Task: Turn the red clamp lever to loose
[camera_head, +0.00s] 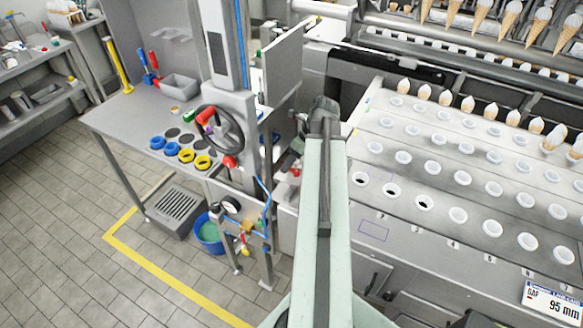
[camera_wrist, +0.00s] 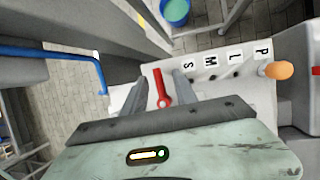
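The red clamp lever (camera_wrist: 161,88) shows in the wrist view, a slim red handle with a round hub at its lower end. It stands on a pale surface and points up in the picture, tilted slightly left. My gripper (camera_wrist: 160,78) is open, with one grey finger on each side of the lever. A gap shows on both sides, so neither finger visibly touches it. The fingers' depth relative to the lever is hard to tell. In the head view my arm hides the gripper, and a small red part (camera_head: 295,172) left of the arm may be the lever.
In the wrist view, a plate marked S, M, L, P (camera_wrist: 236,75) and an orange knob (camera_wrist: 279,70) lie right of the lever. A blue bar (camera_wrist: 50,54) runs at left. In the head view, a handwheel (camera_head: 219,131) stands left and a cone-holder deck (camera_head: 400,215) right.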

